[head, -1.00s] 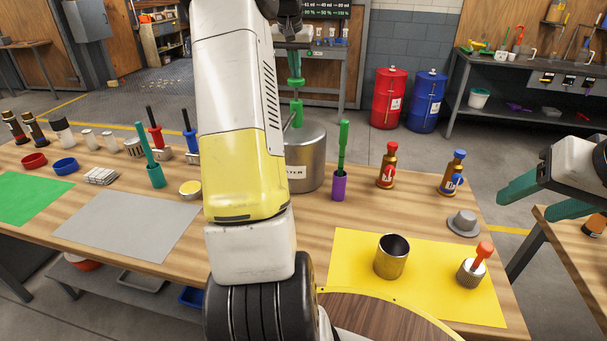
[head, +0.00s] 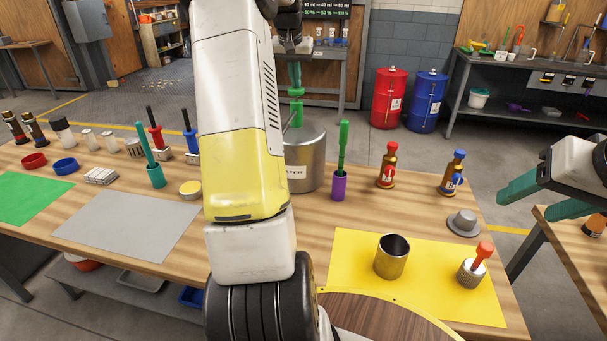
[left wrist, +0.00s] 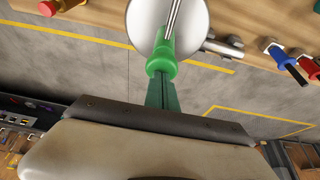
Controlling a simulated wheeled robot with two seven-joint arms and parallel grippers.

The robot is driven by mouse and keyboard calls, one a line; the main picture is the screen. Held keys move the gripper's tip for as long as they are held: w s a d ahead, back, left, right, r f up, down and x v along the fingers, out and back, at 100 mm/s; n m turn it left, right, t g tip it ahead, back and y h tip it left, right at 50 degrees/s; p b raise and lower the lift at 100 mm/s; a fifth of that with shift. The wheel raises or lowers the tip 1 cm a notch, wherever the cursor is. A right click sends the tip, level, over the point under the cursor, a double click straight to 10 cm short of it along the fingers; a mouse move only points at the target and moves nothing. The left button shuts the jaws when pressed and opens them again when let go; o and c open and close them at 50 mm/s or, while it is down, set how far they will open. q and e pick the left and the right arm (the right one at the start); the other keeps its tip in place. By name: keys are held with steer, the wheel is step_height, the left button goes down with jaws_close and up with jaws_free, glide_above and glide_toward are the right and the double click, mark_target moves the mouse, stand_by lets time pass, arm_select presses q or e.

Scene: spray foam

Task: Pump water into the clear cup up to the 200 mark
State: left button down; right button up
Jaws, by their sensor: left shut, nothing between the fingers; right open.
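A silver metal container (head: 309,160) with a partly hidden label ending in "TER" stands at the back of the workbench. Its green pump handle (head: 296,91) rises above it; the handle also shows in the left wrist view (left wrist: 162,58). My left gripper (head: 295,80) is shut and empty, pointing down with its green fingertips at the top of the handle. The left wrist view shows the fingertips (left wrist: 162,80) against the handle's top. My right gripper (head: 532,197) is open and empty at the right. I cannot make out the clear cup; my left arm covers part of the bench.
Near the container stand a purple holder (head: 339,187) with a green tool and two brass bottles, red-topped (head: 387,168) and blue-topped (head: 453,175). A metal cup (head: 392,257) stands on the yellow mat (head: 350,275). Several tools stand left of my arm.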

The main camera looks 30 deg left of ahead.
arm_select(q)
steer(key=shift+f, duration=0.5)
step_height(320, 180, up, 9)
stand_by(0.6)
steer(key=shift+r, duration=0.1)
stand_by(0.8)
